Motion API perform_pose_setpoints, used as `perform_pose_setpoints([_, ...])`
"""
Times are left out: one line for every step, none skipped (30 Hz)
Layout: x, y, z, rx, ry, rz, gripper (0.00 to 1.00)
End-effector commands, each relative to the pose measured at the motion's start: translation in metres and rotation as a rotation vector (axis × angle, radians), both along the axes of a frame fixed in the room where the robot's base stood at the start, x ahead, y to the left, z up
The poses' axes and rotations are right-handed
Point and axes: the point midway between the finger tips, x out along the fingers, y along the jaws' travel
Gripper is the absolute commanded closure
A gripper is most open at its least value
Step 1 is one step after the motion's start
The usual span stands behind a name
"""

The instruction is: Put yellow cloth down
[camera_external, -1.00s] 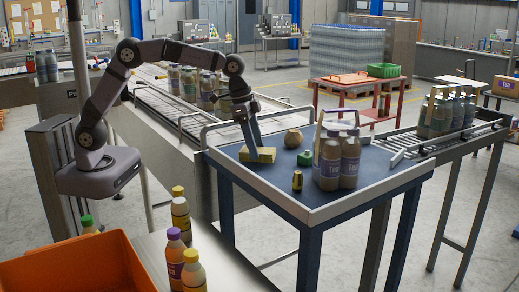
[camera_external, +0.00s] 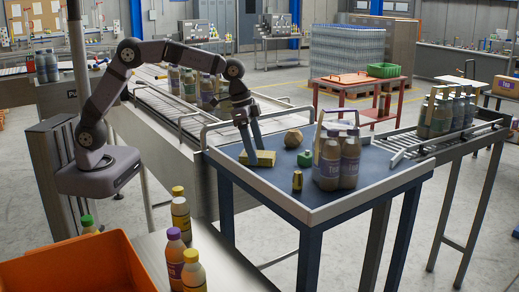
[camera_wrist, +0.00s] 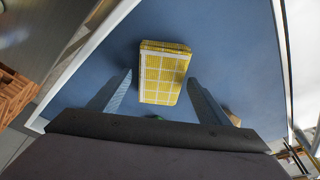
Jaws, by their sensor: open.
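In the wrist view the cloth (camera_wrist: 163,74) shows a white grid pattern. It lies on the table between and just beyond the two fingers, with blue surface showing on both sides of it. My gripper (camera_external: 253,153) is open at the cloth in the outside view. In the wrist view my gripper (camera_wrist: 162,92) has its fingers wide apart, touching nothing that I can make out.
On the blue table (camera_external: 262,184) stand a carrier of bottles (camera_external: 338,160), a round tan object (camera_external: 293,136), a green piece (camera_external: 304,158) and a small yellow-black item (camera_external: 297,180). A raised pale rim edges the table. A roller conveyor (camera_external: 165,100) lies behind; an orange crate (camera_external: 75,265) is front left.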

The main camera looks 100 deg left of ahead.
Motion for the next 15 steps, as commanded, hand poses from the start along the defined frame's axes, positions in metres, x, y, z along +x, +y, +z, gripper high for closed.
perform_pose_setpoints([0.000, 0.000, 0.004, 0.000, -0.002, 0.000, 0.29])
perform_pose_setpoints([0.000, 0.000, 0.005, 0.001, -0.003, 0.000, 0.29])
perform_pose_setpoints([-0.001, 0.000, 0.007, 0.001, -0.003, 0.000, 0.29])
perform_pose_setpoints([-0.001, 0.000, 0.010, 0.001, -0.003, 0.000, 0.29])
perform_pose_setpoints([-0.002, 0.000, 0.013, 0.001, -0.004, 0.000, 0.29])
perform_pose_setpoints([-0.004, 0.000, 0.018, 0.001, -0.004, 0.000, 0.29])
perform_pose_setpoints([-0.005, 0.001, 0.022, 0.001, -0.005, 0.000, 0.29])
perform_pose_setpoints([-0.006, 0.001, 0.026, 0.002, -0.006, 0.001, 0.29])
perform_pose_setpoints([-0.008, 0.000, 0.033, 0.002, -0.006, 0.001, 0.29])
perform_pose_setpoints([-0.009, 0.001, 0.038, 0.002, -0.005, 0.001, 0.29])
perform_pose_setpoints([-0.010, 0.001, 0.043, 0.002, -0.006, 0.001, 0.29])
perform_pose_setpoints([-0.012, 0.001, 0.050, 0.002, -0.005, 0.001, 0.29])
perform_pose_setpoints([-0.014, 0.001, 0.056, 0.002, -0.006, 0.001, 0.29])
perform_pose_setpoints([-0.016, 0.001, 0.061, 0.002, -0.006, 0.001, 0.29])
perform_pose_setpoints([-0.017, 0.001, 0.068, 0.002, -0.005, 0.001, 0.29])
